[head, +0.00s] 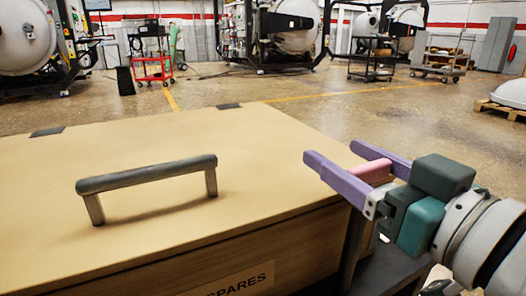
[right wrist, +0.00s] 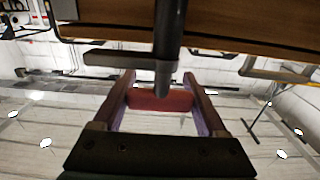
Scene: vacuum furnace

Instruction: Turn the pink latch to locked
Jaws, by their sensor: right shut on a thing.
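The pink latch (head: 371,171) is a short bar at the right front side of the wooden crate, and its pinkish-red bar also shows in the right wrist view (right wrist: 150,100). My right gripper (head: 333,152) has purple fingers on either end of the latch and is shut on it. In the right wrist view the two fingers (right wrist: 160,83) flank the bar, and a dark post (right wrist: 167,50) crosses in front of its middle. The fingers and post partly hide the latch and its mount. My left gripper is not in view.
The wooden crate (head: 260,140) has a closed lid with a dark bar handle (head: 147,172) and a "SPARES" label (head: 237,283). A red cart (head: 152,68), other carts and large furnaces stand far back on open floor.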

